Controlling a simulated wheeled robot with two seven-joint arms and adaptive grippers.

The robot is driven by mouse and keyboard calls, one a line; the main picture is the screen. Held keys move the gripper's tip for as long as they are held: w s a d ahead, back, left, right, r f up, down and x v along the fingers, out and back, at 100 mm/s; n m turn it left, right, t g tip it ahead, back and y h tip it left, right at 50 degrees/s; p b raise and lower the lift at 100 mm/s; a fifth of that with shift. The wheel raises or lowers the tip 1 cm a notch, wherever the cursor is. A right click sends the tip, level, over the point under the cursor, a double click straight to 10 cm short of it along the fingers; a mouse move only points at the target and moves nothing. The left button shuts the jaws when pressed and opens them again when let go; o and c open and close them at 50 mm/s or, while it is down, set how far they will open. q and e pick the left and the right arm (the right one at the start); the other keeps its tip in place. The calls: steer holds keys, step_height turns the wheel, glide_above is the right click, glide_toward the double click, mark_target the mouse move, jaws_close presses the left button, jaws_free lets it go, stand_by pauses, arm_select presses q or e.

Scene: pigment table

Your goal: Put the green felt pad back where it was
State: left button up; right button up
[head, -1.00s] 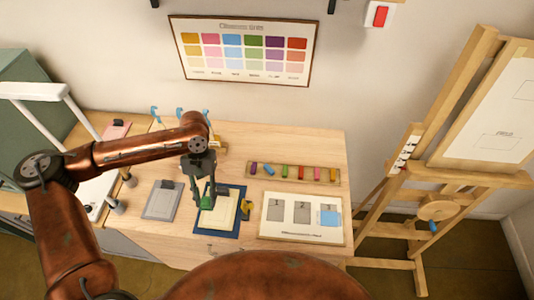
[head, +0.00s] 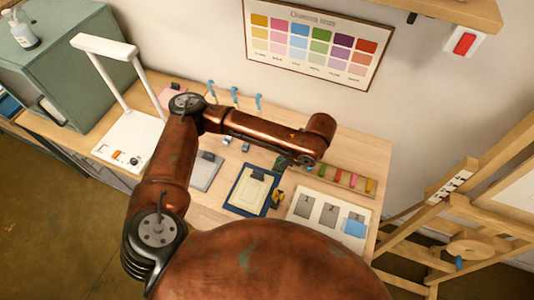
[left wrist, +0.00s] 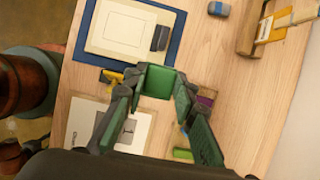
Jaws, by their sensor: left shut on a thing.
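My left gripper (left wrist: 161,76) is shut on the green felt pad (left wrist: 157,86), which sits between its fingertips in the left wrist view. The held pad is above the table, beside the cream sheet (left wrist: 121,30) on its blue board (left wrist: 82,36) and near the numbered card (left wrist: 84,112). In the head view the gripper (head: 285,163) is mostly hidden behind my own arm, and the pad cannot be made out there. The numbered card (head: 295,209) has grey squares and a blue square (head: 355,228) on its right one. My right gripper is not in view.
A small yellow thing (head: 277,198) lies between the blue board (head: 232,199) and the card. A tray of coloured sticks (head: 362,187) is behind the card.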

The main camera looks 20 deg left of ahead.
arm_select(q)
steer(key=w+a+f, duration=0.1)
steer(key=w+a, duration=0.1)
steer(key=w+a+f, duration=0.1)
steer(key=w+a, duration=0.1)
steer(key=w+a+f, duration=0.2)
steer(key=shift+w+a, duration=0.1)
steer(key=shift+w, duration=0.15)
steer(key=w+a+f, duration=0.1)
steer(key=w+f, duration=0.1)
steer(key=f, duration=0.1)
steer(key=w+a+f, duration=0.1)
steer(key=f, duration=0.1)
steer(key=shift+a+b, duration=0.35)
steer(key=shift+b, duration=0.05)
steer(key=shift+w+a+f, duration=0.1)
steer(key=shift+f, duration=0.1)
steer(key=shift+w+a+f, duration=0.15)
steer(key=shift+f, duration=1.65)
steer(key=o, duration=1)
steer(key=shift+f, duration=0.1)
steer(key=shift+o, duration=0.5)
